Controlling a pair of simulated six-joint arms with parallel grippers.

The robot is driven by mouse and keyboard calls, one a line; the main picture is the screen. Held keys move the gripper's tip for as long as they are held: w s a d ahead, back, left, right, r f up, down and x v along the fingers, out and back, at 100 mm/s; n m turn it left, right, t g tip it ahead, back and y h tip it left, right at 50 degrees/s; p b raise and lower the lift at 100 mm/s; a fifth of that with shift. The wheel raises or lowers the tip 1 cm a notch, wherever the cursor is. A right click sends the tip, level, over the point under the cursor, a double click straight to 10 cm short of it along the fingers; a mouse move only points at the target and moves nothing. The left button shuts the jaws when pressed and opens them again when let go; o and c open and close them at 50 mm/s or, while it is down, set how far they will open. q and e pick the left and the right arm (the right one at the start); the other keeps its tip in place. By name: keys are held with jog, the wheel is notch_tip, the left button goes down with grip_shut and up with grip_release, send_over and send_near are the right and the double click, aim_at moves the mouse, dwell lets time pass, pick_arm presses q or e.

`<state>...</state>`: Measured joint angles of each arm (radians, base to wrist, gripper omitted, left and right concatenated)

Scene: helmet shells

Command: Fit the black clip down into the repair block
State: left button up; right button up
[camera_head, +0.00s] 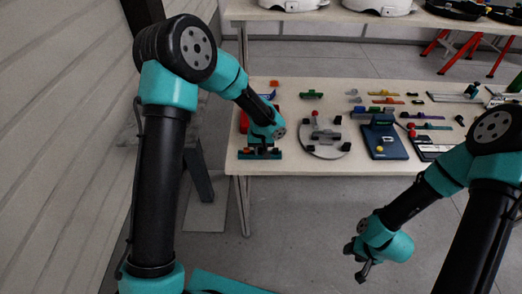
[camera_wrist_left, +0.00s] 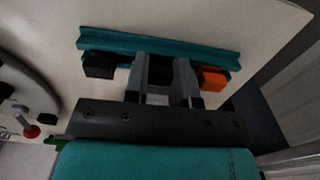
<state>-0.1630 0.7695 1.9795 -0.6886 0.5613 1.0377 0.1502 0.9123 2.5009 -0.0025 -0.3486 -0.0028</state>
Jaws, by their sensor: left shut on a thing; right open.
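The teal block (camera_wrist_left: 165,45), which I take to be the repair block, lies at the table's front left corner; it also shows in the head view (camera_head: 259,155). A black piece (camera_wrist_left: 98,65) and an orange piece (camera_wrist_left: 213,78) sit at its two ends. My left gripper (camera_wrist_left: 160,92) is down over the block between these pieces; it also shows in the head view (camera_head: 262,147). It is shut on a small part, seemingly the black clip, mostly hidden by the fingers. How deep the clip sits cannot be told. My right gripper (camera_head: 358,263) is open and empty, in front of the table.
A round plate (camera_head: 325,150) with black clamps stands right of the block, then a dark blue stand (camera_head: 384,140) with a yellow ball. Several small coloured parts lie further back. The table's front edge (camera_head: 300,173) is close to the block. White helmet shells (camera_head: 380,6) sit on a far table.

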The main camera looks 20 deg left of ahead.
pick_arm(q)
jog(key=shift+r, duration=0.15)
jog(key=shift+r, duration=0.65)
jog(key=shift+s+d+r, duration=0.1)
jog(key=shift+s+r, duration=0.15)
jog(key=shift+r, duration=0.3)
jog(key=shift+s+d+r, duration=0.1)
jog(key=shift+s+r, duration=0.1)
jog(key=shift+r, duration=0.3)
jog(key=s+d+r, duration=0.1)
jog(key=s+d, duration=0.3)
jog(key=s, duration=1)
jog(key=shift+s+r, duration=0.15)
jog(key=shift+s, duration=0.1)
jog(key=shift+w, duration=0.1)
